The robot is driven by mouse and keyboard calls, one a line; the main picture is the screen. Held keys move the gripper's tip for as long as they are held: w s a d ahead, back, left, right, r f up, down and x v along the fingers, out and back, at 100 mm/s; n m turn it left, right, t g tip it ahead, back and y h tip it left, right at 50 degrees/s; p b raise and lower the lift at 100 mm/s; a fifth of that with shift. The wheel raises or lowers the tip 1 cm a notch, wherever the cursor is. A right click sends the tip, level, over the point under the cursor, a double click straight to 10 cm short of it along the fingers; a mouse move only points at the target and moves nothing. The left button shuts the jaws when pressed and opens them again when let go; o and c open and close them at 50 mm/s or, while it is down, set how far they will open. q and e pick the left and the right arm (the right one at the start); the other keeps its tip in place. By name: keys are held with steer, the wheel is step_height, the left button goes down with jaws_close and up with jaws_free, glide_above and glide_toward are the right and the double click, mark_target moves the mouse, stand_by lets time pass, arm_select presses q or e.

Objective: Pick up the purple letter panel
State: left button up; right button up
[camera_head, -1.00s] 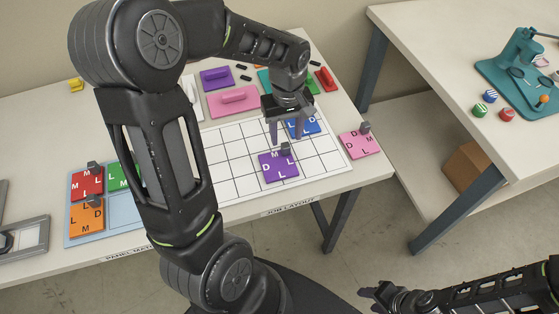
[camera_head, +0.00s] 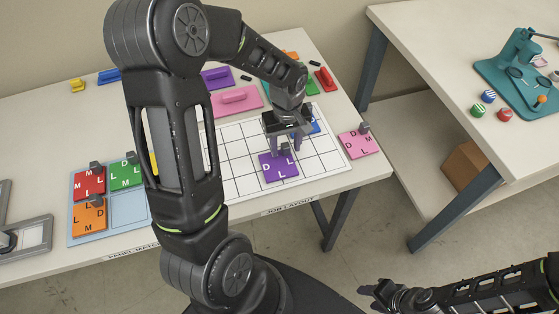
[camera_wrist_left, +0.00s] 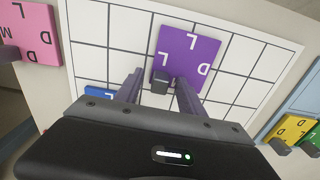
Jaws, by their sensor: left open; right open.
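The purple letter panel (camera_head: 278,169) lies flat on the white grid sheet, with a small grey knob near its far edge. It also shows in the left wrist view (camera_wrist_left: 188,51), with its grey knob (camera_wrist_left: 160,82) between the fingers. My left gripper (camera_head: 284,148) is open above the panel's far edge, its fingers on either side of the knob; I cannot tell how far above. In the left wrist view the gripper (camera_wrist_left: 160,85) holds nothing. My right gripper (camera_head: 378,292) is at the lower right, away from the table, and empty.
The white grid sheet (camera_head: 235,180) surrounds the panel. A blue panel (camera_head: 313,127) is just behind my left gripper. A pink panel (camera_head: 358,145) lies to the right. Red (camera_head: 88,183), green (camera_head: 126,175) and orange panels (camera_head: 88,217) sit on a light blue mat at left.

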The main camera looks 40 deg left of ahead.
arm_select(q)
steer(key=shift+c, duration=0.4)
jaws_close()
stand_by(0.9)
